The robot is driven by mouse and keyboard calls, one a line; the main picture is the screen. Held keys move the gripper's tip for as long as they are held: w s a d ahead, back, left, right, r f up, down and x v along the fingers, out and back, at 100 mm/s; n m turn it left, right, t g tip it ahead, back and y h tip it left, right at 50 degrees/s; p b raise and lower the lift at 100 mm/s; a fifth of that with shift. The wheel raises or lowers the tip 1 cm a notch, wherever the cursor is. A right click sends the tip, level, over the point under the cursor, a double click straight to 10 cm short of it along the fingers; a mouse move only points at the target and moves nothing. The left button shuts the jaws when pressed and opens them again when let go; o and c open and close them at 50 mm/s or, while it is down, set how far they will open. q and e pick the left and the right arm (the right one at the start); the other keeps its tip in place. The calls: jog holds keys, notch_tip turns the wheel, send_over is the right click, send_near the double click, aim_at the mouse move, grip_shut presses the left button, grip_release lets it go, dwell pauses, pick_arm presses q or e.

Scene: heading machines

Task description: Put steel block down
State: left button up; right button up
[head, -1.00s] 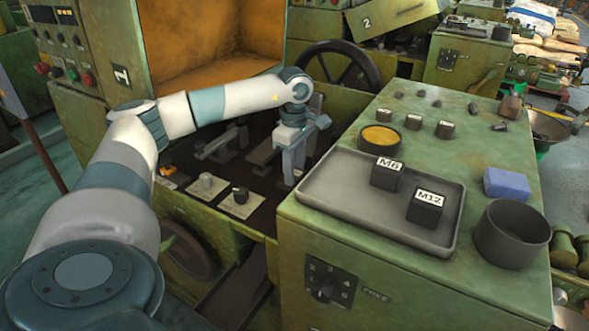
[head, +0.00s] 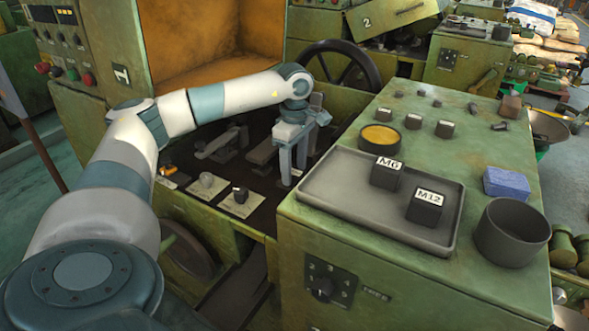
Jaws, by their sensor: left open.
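Two dark steel blocks, one marked M6 (head: 386,177) and one marked M12 (head: 424,209), stand apart on a grey tray (head: 340,199) on top of the green machine. My left gripper (head: 292,175) points down over the dark recess of the machine, left of the tray. Its fingers are apart. I see no block between them, though the space around the fingertips is small and dark. My right gripper is not in view.
Right of the tray are a dark round cup (head: 511,234) and a blue block (head: 507,183). A round dish with yellow contents (head: 379,139) and several small dark parts sit behind the tray. Two knobs on plates (head: 238,199) are left of the gripper.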

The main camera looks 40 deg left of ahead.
aim_at(295, 172)
pick_arm(q)
notch_tip(295, 172, up, 11)
jog(key=shift+r, duration=0.15)
dwell(0.4)
jog(key=shift+d, duration=0.1)
dwell(0.4)
